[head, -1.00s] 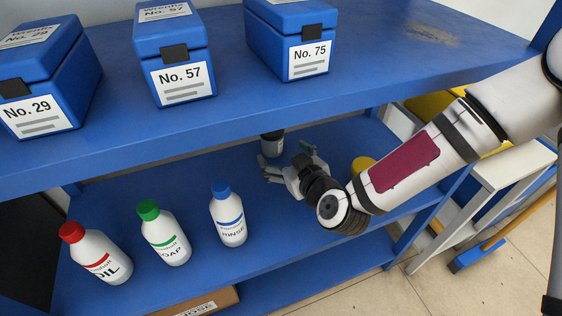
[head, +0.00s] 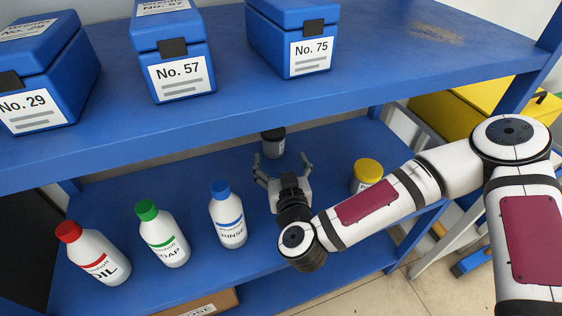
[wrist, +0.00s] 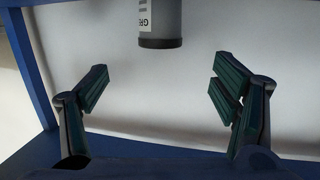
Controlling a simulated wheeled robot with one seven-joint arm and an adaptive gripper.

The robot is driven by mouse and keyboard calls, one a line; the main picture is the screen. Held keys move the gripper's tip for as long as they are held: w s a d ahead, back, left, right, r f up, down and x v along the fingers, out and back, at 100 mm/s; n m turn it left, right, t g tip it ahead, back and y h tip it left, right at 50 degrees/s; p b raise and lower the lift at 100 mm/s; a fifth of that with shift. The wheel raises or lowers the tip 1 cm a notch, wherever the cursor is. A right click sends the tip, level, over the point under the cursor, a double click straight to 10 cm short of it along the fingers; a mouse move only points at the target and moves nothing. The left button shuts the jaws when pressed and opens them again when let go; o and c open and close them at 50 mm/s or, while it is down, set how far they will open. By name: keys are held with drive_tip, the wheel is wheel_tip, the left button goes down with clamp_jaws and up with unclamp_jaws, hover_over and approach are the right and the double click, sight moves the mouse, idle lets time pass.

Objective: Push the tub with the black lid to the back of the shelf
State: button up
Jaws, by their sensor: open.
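The tub with the black lid (head: 273,146) stands upright on the lower blue shelf (head: 335,150), toward the back, partly under the upper shelf's edge in the head view. In the wrist view the tub (wrist: 160,18) shows at the top centre, cut off by the frame, with part of its label visible. My gripper (head: 283,163) is open and empty, its fingers spread toward the tub. The tub lies beyond the fingertips, in line with the gap between them and a little left of centre in the head view. In the wrist view a gap separates the tub from both fingers.
A yellow-lidded tub (head: 367,176) stands right of my gripper. A blue-capped bottle (head: 228,218) is close on the left, then a green-capped bottle (head: 163,236) and a red-capped bottle (head: 93,255). The upper shelf (head: 330,90) overhangs, carrying blue boxes, including No. 75 (head: 308,62).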

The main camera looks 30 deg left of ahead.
sight(273, 133)
drive_tip(key=b+x, duration=0.4)
drive_tip(key=x, duration=0.9)
drive_tip(key=shift+w+a+b, duration=0.3)
drive_tip(key=c, duration=1.6)
